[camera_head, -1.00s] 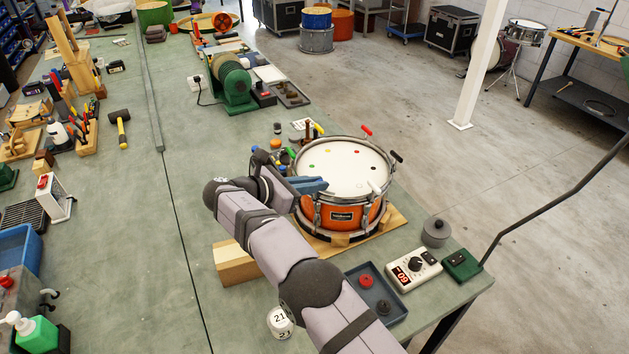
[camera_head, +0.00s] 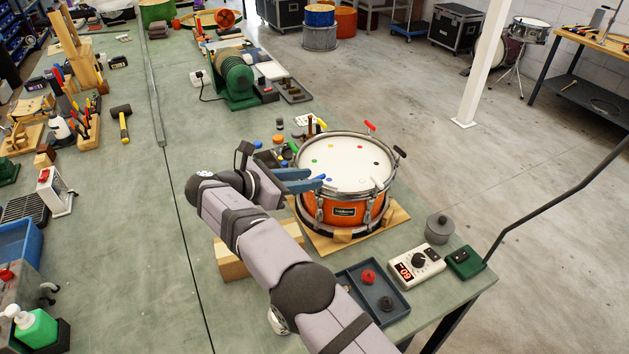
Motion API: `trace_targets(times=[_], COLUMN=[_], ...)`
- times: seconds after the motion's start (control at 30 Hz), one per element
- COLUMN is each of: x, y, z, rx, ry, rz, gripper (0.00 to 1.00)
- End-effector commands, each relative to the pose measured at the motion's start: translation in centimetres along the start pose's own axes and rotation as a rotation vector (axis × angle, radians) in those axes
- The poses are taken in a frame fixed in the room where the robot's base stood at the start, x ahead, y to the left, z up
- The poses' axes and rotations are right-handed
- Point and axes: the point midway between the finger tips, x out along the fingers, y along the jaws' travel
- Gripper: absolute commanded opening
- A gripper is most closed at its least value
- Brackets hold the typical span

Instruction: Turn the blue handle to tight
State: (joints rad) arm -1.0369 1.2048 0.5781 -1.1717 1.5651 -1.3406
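The orange snare drum (camera_head: 343,212) sits on a wooden board at the right side of the green bench. Small coloured dots mark its white head near the rim, one of them blue. My gripper (camera_head: 315,178) is at the drum's left rim, beside the blue dot. Its two blue fingers lie apart and point right, so it looks open. A small bright blue piece, which looks like the end of the blue handle (camera_head: 322,177), shows by the fingertips. The rest of the handle is hidden by the fingers, and I cannot tell whether they touch it.
A red handle (camera_head: 369,126) and a black handle (camera_head: 400,152) stand out from the drum's far and right rim. A green handle (camera_head: 293,147) is at its left.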

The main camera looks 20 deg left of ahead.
Motion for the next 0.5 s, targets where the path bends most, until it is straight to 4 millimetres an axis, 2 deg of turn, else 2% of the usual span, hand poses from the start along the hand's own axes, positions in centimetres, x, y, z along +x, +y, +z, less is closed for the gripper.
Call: trace_targets(times=[0.2,0.5], x=[-2.6,-3.5], y=[0.1,0.0], z=[-0.1,0.0], rx=[0.001,0.000], ry=[-0.001,0.000], rz=[0.002,-0.001], gripper=[0.28,0.28])
